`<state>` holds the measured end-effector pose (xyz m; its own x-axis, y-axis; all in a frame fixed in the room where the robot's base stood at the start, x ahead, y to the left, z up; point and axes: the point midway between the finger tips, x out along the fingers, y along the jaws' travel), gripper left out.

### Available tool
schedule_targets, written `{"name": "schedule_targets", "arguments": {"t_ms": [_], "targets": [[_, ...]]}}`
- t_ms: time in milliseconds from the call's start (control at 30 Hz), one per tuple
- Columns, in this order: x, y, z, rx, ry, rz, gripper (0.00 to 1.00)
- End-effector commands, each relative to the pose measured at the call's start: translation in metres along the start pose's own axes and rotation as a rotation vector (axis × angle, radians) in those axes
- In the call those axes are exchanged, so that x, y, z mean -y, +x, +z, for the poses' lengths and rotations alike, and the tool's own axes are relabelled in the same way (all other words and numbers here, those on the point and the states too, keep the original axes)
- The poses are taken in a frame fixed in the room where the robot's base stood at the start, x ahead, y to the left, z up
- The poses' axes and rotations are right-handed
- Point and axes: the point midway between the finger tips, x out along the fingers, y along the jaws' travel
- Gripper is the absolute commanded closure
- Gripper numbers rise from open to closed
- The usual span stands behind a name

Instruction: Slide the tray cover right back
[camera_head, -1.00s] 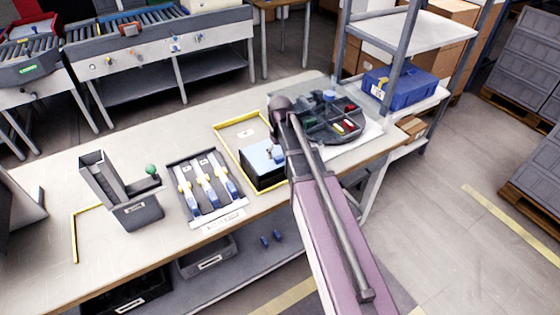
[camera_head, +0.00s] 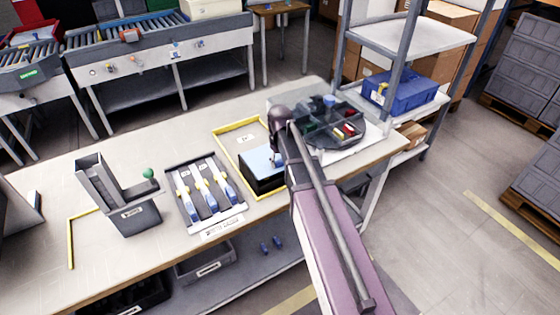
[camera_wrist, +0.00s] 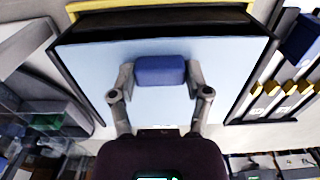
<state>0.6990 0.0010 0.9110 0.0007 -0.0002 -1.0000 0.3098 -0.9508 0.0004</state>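The tray cover is a flat light blue panel (camera_head: 258,161) on a black tray (camera_head: 268,183) inside the yellow outline on the workbench. In the wrist view the cover (camera_wrist: 95,75) fills the middle, with a dark strip of the tray (camera_wrist: 165,20) showing along its top edge. A dark blue handle block (camera_wrist: 160,70) stands on the cover. My gripper (camera_wrist: 160,72) has one finger at each side of this handle, and both fingertips appear to touch it. In the head view my arm hides part of the tray's right side, and the fingertips are hard to make out.
A grey rack (camera_head: 220,212) with several blue-handled tools stands left of the tray. A grey stand with a green ball (camera_head: 148,173) is further left. A dark compartment tray (camera_head: 325,142) lies to the right, behind my arm.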

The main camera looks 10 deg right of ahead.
Motion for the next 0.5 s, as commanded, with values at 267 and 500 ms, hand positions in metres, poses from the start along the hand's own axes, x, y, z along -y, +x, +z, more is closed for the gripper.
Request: {"name": "schedule_targets", "arguments": {"t_ms": [267,500], "targets": [[0.000,0.000,-0.007,0.000,-0.001,-0.001,0.99],[-0.001,0.000,-0.051,0.000,-0.002,-0.001,0.99]]}}
